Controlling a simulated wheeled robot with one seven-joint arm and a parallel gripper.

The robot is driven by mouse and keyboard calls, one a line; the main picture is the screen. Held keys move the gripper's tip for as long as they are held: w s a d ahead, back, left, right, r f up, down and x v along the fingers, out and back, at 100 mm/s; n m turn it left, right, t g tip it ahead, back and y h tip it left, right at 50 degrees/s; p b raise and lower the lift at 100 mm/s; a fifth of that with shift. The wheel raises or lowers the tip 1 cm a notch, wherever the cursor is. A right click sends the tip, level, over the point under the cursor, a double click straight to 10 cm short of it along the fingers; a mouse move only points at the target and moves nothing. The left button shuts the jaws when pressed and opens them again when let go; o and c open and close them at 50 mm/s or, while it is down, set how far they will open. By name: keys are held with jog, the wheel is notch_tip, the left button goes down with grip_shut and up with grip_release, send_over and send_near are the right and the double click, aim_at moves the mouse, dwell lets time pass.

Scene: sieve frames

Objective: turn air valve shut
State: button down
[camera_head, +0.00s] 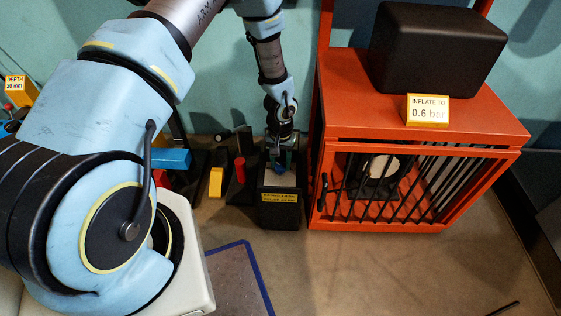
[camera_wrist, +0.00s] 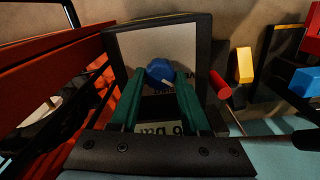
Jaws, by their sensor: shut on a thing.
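The air valve's blue round knob (camera_wrist: 160,72) sits at the top of a dark box (camera_wrist: 204,30) in the wrist view. My gripper (camera_wrist: 160,80) has green fingers on both sides of the knob and is shut on it. A small white mark shows on the knob. In the head view my gripper (camera_head: 281,163) points down at the dark box (camera_head: 281,213), which has a yellow label on its front. The knob (camera_head: 281,169) is mostly hidden there by my gripper. A panel with partly hidden lettering lies between my fingers in the wrist view.
An orange barred cage (camera_head: 420,145) stands close to the right of the box, with a black case (camera_head: 437,48) and an "INFLATE TO 0.6 bar" sign (camera_head: 428,110) on top. Left of the box are a red cylinder (camera_head: 240,170) and a yellow block (camera_head: 216,182).

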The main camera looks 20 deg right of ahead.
aim_at(281, 165)
jog(key=m+p, duration=0.1)
jog(key=m, duration=0.4)
jog(key=shift+r+p, duration=0.1)
jog(key=shift+p, duration=0.2)
jog(key=shift+s+m+p, duration=0.1)
jog(key=shift+m+p, duration=0.4)
jog(key=shift+m, duration=2)
jog(key=shift+c, duration=1.9)
grip_release()
notch_tip(281, 165, up, 11)
jog(key=p, duration=0.1)
jog(key=shift+f, duration=0.2)
